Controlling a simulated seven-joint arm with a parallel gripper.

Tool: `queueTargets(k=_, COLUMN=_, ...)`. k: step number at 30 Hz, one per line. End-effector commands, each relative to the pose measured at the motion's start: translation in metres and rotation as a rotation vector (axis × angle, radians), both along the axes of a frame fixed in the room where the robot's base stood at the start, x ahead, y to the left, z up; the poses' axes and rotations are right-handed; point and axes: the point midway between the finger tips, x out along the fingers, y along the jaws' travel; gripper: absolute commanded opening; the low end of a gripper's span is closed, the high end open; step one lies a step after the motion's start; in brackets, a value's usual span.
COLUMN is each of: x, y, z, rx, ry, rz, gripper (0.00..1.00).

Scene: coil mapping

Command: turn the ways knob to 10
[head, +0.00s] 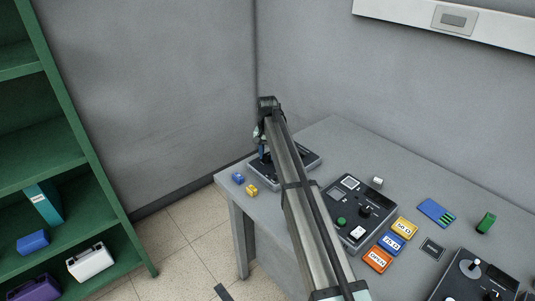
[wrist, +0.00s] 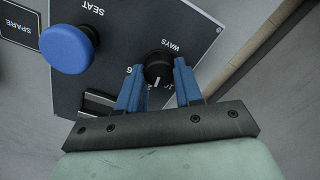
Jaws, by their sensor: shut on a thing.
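The ways knob (wrist: 158,68) is a round black knob with a white pointer line. It sits on a dark panel (wrist: 205,40) beside the printed word WAYS. My gripper (wrist: 159,71) has its two blue fingers on either side of the knob and is shut on it. In the wrist view the pointer line faces down, toward the gripper's body. A 6 shows by the left finger; other marks below right are partly hidden. In the head view the panel box (head: 308,160) stands at the table's far left corner, partly behind my arm; the knob is hidden there.
A large blue button (wrist: 68,48) is on the panel near SEAT. On the table (head: 335,130), a second control box (head: 352,188), coloured blocks (head: 377,260) and a joystick box (head: 470,275) stand to the right. Small blue and yellow pieces (head: 251,190) lie near the left edge.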

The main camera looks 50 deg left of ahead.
Motion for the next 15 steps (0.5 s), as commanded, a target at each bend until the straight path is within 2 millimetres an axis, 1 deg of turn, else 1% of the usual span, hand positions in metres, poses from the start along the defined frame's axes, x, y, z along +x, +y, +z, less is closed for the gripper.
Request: queueTargets(k=15, x=-0.0005, y=0.0001, z=0.0004, rx=-0.002, ry=-0.001, rz=0.405, gripper=0.04)
